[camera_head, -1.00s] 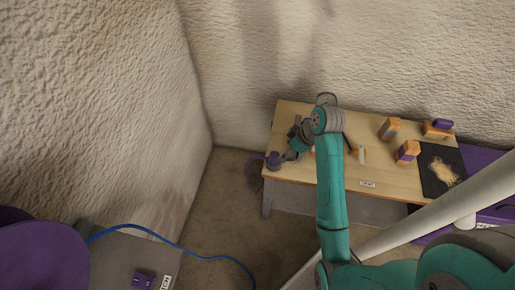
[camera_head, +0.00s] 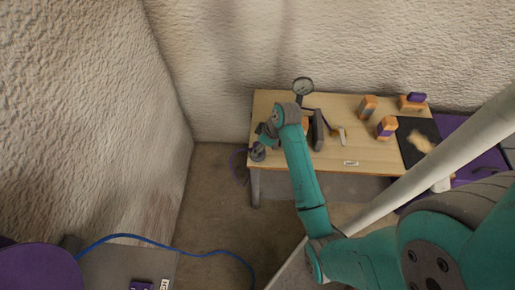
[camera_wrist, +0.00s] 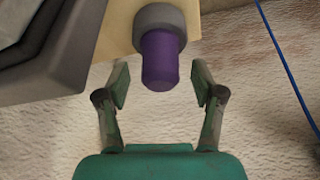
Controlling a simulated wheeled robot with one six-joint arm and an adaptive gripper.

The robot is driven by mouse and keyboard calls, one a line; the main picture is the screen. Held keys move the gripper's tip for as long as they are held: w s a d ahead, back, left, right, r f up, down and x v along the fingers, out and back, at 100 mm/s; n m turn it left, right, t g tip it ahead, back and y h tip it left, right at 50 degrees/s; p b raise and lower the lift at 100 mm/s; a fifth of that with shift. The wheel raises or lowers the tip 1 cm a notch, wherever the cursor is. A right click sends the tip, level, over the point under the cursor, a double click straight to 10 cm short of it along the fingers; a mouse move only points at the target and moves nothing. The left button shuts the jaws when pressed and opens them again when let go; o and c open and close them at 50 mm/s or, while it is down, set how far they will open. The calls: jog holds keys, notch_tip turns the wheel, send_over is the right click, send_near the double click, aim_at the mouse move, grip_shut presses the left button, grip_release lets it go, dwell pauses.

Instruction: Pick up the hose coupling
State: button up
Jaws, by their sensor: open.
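The hose coupling, a purple cylinder with a grey collar (camera_wrist: 160,58), shows in the wrist view at the edge of the pale wooden table top. My gripper (camera_wrist: 161,82) is open, with one finger on each side of the purple end. Gaps show between both fingers and the purple part, so no touch is visible. How far the fingertips overlap it in depth I cannot tell. In the head view my gripper (camera_head: 260,143) is at the left edge of the wooden table (camera_head: 290,160), and it largely hides the coupling there.
A large dark grey block (camera_wrist: 45,50) stands left of the fingers in the wrist view. A gauge (camera_head: 303,87), a dark upright piece (camera_head: 317,128), orange blocks and a black mat (camera_head: 413,154) are on the table. A blue hose (camera_head: 140,237) runs at lower left.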

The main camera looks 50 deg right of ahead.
jog(key=shift+w+a+f, duration=0.1)
jog(key=shift+w+f, duration=0.05)
jog(key=shift+f, duration=0.4)
jog(key=c, duration=1.2)
jog(key=shift+r, duration=0.1)
jog(key=shift+c, duration=0.2)
